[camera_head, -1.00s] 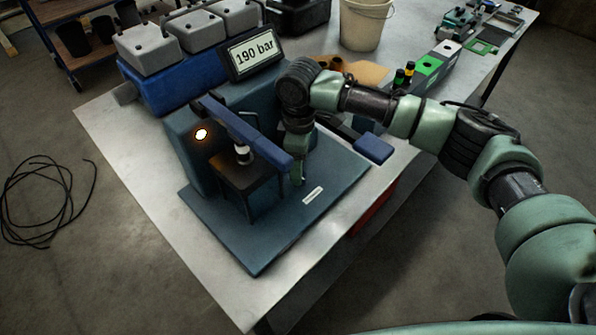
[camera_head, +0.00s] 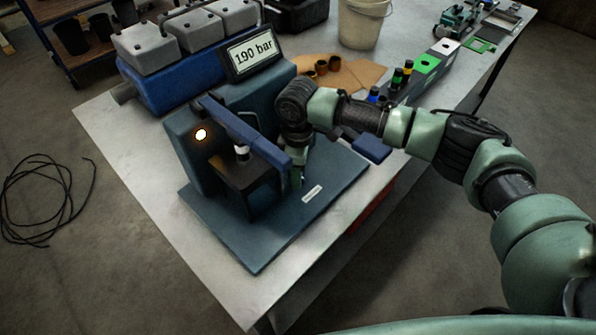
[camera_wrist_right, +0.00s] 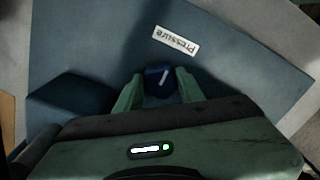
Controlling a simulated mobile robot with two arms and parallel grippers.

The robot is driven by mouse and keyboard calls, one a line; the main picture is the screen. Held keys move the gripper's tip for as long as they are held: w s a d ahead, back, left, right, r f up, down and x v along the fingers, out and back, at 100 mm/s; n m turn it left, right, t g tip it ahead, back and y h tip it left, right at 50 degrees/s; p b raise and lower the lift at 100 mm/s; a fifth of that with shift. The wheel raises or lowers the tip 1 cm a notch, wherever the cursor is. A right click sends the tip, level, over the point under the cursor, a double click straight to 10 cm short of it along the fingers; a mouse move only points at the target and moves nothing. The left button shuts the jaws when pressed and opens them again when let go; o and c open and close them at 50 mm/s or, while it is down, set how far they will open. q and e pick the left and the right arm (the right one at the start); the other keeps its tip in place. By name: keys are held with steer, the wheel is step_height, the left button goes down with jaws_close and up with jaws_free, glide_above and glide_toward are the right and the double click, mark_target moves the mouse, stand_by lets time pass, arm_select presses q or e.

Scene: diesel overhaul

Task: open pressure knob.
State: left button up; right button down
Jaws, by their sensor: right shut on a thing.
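The blue pressure knob (camera_wrist_right: 158,77) with a white pointer mark sits on the test stand's base plate, beside an upside-down "Pressure" label (camera_wrist_right: 176,41) in the right wrist view. My right gripper (camera_wrist_right: 158,88) has one finger on each side of it and is shut on it. In the head view my right gripper (camera_head: 297,178) reaches down beside the blue lever, and the knob is hidden there. The display (camera_head: 254,53) reads 190 bar. My left gripper is not in view.
The test stand's blue lever (camera_head: 245,130) passes close to the left of my right gripper. A dark blue block (camera_head: 371,148) lies to the right. The bench's front corner (camera_head: 235,290) is clear.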

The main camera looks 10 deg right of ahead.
steer(key=n+p, duration=0.2)
steer(key=n, duration=0.1)
steer(key=shift+a+r, duration=0.1)
steer(key=n+p, duration=0.1)
steer(key=n, duration=0.3)
steer(key=shift+n, duration=0.3)
steer(key=n+p, duration=0.1)
steer(key=n, duration=0.9)
stand_by(0.5)
steer(key=c, duration=0.9)
jaws_free()
